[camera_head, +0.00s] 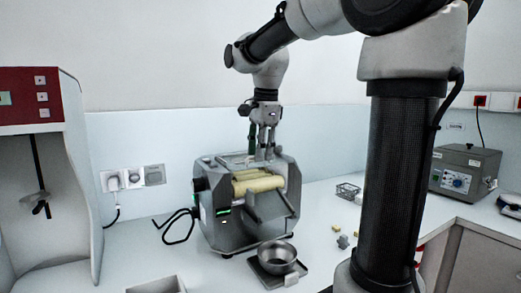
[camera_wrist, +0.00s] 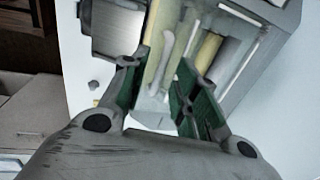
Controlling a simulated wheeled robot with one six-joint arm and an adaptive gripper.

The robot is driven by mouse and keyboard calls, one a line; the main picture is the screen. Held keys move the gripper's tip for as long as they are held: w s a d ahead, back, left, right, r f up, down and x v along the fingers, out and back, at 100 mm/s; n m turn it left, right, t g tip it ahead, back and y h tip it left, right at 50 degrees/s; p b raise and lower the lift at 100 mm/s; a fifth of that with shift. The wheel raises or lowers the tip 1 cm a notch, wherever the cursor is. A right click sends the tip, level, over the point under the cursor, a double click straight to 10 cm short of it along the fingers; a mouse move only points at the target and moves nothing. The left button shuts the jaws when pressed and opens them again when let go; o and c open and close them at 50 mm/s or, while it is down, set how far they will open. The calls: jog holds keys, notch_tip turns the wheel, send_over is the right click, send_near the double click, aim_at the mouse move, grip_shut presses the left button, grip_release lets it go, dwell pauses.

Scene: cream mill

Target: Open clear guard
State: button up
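The mill (camera_head: 222,232) is a grey machine on the counter with cream-yellow rollers (camera_head: 258,185) between its side walls. The rollers also show in the wrist view (camera_wrist: 160,40). The clear guard is hard to make out against the rollers; a pale, see-through piece (camera_wrist: 153,103) shows between my fingers in the wrist view and may be part of it. My gripper (camera_head: 264,155) points down at the top of the mill, above the rollers. In the wrist view my gripper (camera_wrist: 163,72) has its green-padded fingers apart. I cannot tell whether they touch anything.
A steel bowl (camera_head: 277,254) stands on a dark tray (camera_head: 262,277) before the mill. A black cable (camera_head: 178,228) lies to its left. A red-topped machine (camera_head: 42,100) stands far left, a grey box (camera_head: 465,170) far right.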

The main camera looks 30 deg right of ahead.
grip_shut()
dwell(0.3)
